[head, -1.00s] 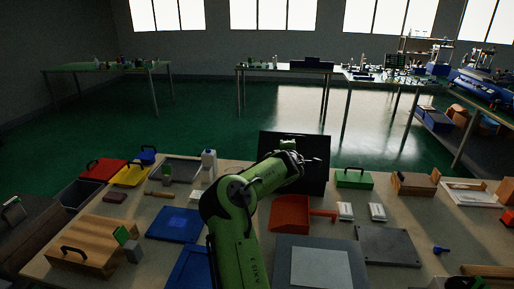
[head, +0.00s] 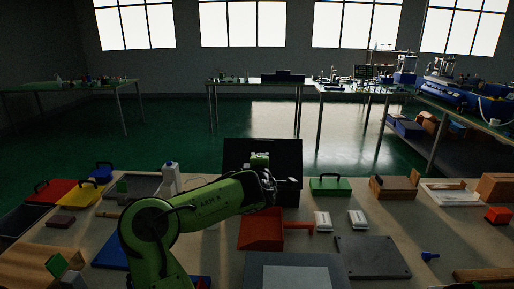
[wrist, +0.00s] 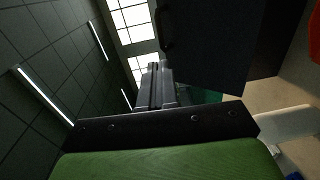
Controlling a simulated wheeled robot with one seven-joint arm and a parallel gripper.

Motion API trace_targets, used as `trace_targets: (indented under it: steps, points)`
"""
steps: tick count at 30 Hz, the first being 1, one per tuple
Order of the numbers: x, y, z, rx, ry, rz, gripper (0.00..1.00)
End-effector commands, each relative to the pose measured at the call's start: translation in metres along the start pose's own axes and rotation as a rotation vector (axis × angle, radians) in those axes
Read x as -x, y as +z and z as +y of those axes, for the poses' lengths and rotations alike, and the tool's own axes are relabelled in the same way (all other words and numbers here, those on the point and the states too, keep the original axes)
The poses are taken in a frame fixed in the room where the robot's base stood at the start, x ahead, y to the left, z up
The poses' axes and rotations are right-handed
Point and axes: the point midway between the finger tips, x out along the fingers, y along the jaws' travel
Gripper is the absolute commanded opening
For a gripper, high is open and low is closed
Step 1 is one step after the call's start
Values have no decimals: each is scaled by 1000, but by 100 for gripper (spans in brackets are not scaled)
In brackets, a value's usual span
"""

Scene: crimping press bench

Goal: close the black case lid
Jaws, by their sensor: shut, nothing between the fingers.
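The black case stands at the far side of the bench with its black lid (head: 236,153) raised upright. The lid also shows as a dark panel with a handle in the wrist view (wrist: 215,45). My gripper (head: 288,183) is in front of the lid in the head view, at its lower right part, and is dark against it. In the wrist view my gripper (wrist: 153,70) is shut and empty, left of the panel. I cannot tell whether it touches the lid. My arm and the dark shade hide most of the case's lower part.
A red dustpan (head: 260,230) lies in front of the case. A green case (head: 330,186) stands to its right and a white bottle (head: 170,178) to its left. Two white packs (head: 323,221) and a grey plate (head: 372,257) lie to the right.

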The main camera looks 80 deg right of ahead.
Motion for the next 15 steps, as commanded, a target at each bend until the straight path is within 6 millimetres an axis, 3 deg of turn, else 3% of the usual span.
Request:
trace_targets:
  steps: [15]
  points:
    - [-105, 0, -2, 4, -3, 2, 0]
